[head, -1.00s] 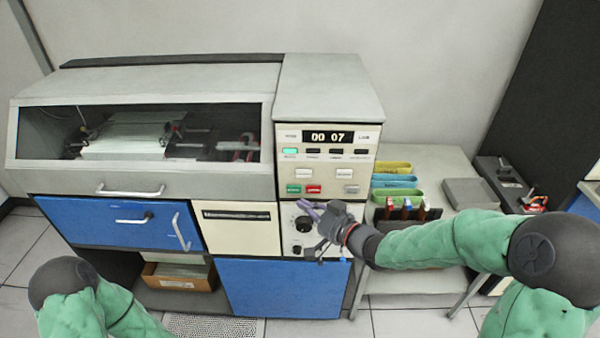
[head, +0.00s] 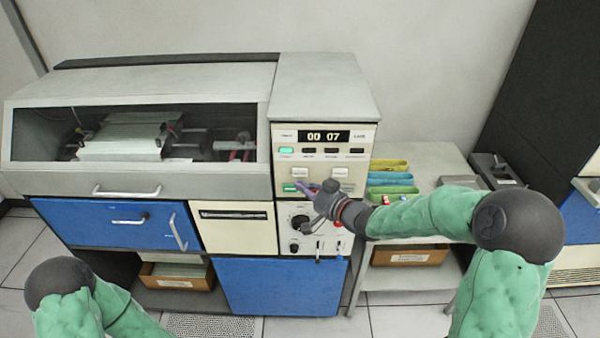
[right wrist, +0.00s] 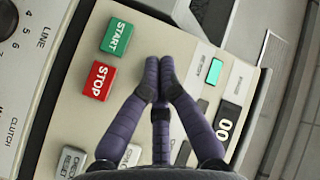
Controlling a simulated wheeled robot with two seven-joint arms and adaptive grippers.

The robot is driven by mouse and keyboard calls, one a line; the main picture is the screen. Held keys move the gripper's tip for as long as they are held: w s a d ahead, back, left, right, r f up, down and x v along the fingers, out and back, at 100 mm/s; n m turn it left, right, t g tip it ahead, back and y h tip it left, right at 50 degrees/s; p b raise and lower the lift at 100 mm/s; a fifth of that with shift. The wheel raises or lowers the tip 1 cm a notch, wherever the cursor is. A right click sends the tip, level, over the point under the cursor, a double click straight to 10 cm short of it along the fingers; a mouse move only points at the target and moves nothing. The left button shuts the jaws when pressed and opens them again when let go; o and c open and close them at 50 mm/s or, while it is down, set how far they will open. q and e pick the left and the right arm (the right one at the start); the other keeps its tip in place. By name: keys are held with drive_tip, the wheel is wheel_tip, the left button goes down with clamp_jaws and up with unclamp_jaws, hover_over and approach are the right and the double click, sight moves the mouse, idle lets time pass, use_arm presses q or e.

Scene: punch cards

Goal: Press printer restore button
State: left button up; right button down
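The printer's control panel (head: 358,160) is cream, with a display reading 00 07. Its upper white buttons are at left (head: 300,171) and right (head: 340,172); a green START button (head: 290,187) sits below. I cannot read which button is restore. My right gripper (head: 304,190) is in front of the panel's lower part, its purple fingertips drawn together and empty. In the right wrist view the fingertips (right wrist: 158,88) are beside START (right wrist: 117,37) and the red STOP button (right wrist: 98,80), hiding panel behind them. Contact cannot be told. My left gripper is out of view.
Below the panel is a dial plate with knobs and switches (head: 296,248). A side table (head: 425,165) at right holds yellow, blue and green trays (head: 388,180). A cardboard box (head: 408,256) is on its lower shelf.

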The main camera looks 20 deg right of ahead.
sight(294, 174)
drive_tip(key=shift+w+d, duration=0.25)
drive_tip(key=shift+w, duration=0.65)
drive_tip(key=shift+w+p, duration=0.1)
drive_tip(key=shift+p, duration=0.2)
idle(0.6)
drive_tip(key=shift+w+d, duration=0.1)
drive_tip(key=shift+w, duration=0.2)
drive_tip(key=shift+w+d+r+p, duration=0.1)
drive_tip(key=shift+w+p, duration=0.2)
drive_tip(key=shift+w, duration=0.05)
idle(0.8)
drive_tip(key=shift+s, duration=0.1)
drive_tip(key=shift+s+a, duration=0.2)
drive_tip(key=shift+s, duration=0.5)
drive_tip(key=s, duration=0.2)
drive_tip(key=s+a, duration=0.1)
drive_tip(key=s, duration=0.1)
drive_tip(key=shift+s+a, duration=0.2)
drive_tip(key=shift+s, duration=0.2)
